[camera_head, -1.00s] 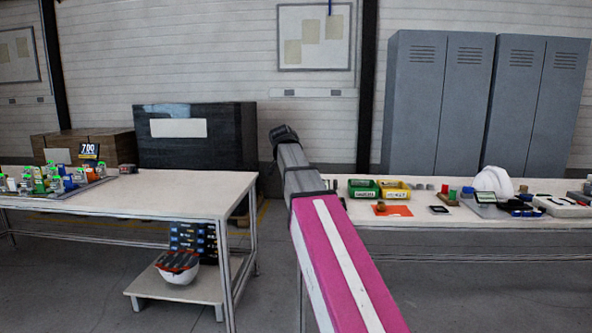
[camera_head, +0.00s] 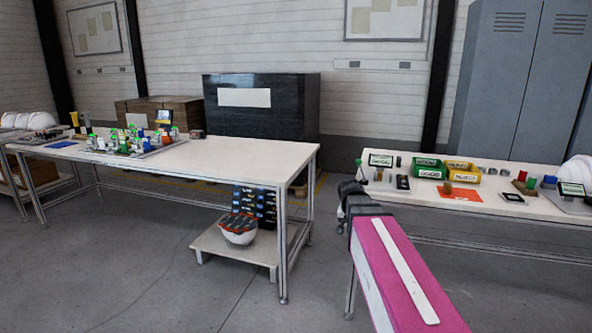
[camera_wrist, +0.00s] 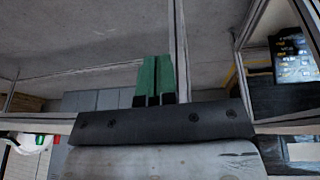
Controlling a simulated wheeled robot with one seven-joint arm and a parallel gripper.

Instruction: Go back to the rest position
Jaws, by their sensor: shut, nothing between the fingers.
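My gripper shows in the wrist view (camera_wrist: 154,82); its two green fingers are together with nothing between them. The wrist view is tilted and shows grey floor, metal table legs and part of a dark bin rack beyond the fingers. In the head view my pink and grey arm reaches in from the lower right, and the fingers cannot be made out there. A white helmet shell (camera_head: 577,171) sits on the right table (camera_head: 470,225), cut off by the picture edge.
The left table (camera_head: 240,155) carries several small bottles (camera_head: 125,140). Its low shelf (camera_head: 215,243) holds a white and red helmet (camera_head: 238,231) beside a dark bin rack (camera_head: 262,203). Green (camera_head: 428,168) and yellow bins (camera_head: 462,170) stand on the right table. Floor (camera_head: 140,260) in front is clear.

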